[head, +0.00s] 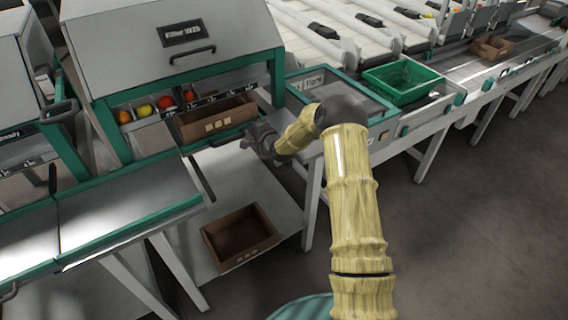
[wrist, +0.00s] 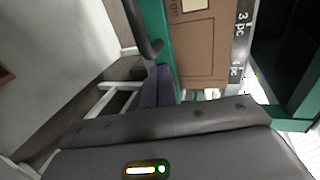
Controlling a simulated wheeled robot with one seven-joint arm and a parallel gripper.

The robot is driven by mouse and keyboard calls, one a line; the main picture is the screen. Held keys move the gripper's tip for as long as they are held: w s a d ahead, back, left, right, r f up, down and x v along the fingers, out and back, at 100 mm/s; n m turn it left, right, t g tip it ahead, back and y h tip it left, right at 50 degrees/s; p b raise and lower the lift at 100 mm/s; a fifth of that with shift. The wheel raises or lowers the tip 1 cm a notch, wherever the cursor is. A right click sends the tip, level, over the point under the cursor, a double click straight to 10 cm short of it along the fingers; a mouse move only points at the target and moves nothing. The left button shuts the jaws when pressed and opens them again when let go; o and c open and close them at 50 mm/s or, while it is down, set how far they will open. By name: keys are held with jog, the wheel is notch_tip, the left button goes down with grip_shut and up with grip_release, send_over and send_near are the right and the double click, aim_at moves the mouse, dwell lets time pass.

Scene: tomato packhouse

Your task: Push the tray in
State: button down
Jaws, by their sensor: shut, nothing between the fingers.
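In the wrist view the brown tray (wrist: 203,55) is beside a grey strip marked "3 pc" and "4 pc". My gripper (head: 247,140) is shut and empty, just to the right of the tray's near corner. Whether it touches the tray I cannot tell. The tray's far side is partly hidden under the hood.
A second brown tray (head: 247,257) lies on the lower shelf (head: 285,213). Red, orange and yellow tomatoes (head: 144,110) sit left of the upper tray. A green crate (head: 403,94) stands on the right. A sloping metal table (head: 110,205) is at left. The floor at right is clear.

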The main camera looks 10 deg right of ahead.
jog(key=shift+w+a+r, duration=0.1)
jog(key=shift+w+r, duration=0.25)
jog(key=shift+w, duration=0.05)
